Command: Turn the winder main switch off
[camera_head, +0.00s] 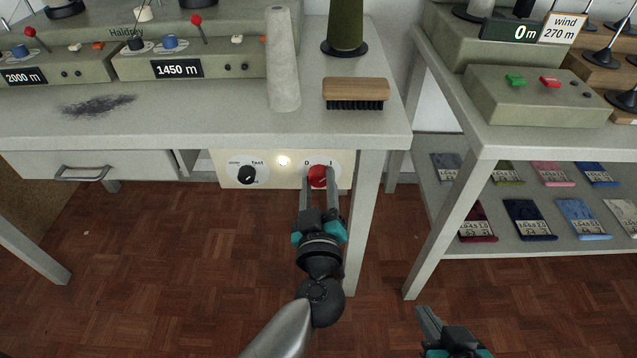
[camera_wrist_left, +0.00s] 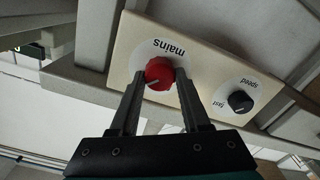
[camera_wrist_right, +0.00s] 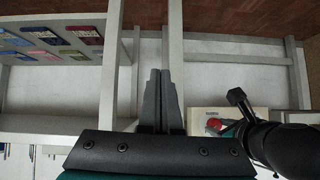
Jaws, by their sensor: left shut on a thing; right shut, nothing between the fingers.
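The red mains switch knob (camera_head: 317,176) sits on the cream panel (camera_head: 225,177) under the table, below the marks 0 and 1. In the left wrist view the knob (camera_wrist_left: 159,72) stands beside the upside-down word "mains"; I cannot clearly read which mark it points to. My left gripper (camera_head: 318,188) is shut on the knob, one finger at each side. A small lamp (camera_head: 284,161) on the panel glows warm white. My right gripper (camera_head: 428,318) is shut and empty, low at the right; its fingers (camera_wrist_right: 160,100) touch in the right wrist view.
A black speed knob (camera_head: 247,174) is left of the lamp on the same panel. A table leg (camera_head: 363,215) stands just right of the panel. A shelf (camera_head: 440,230) with cards is at right.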

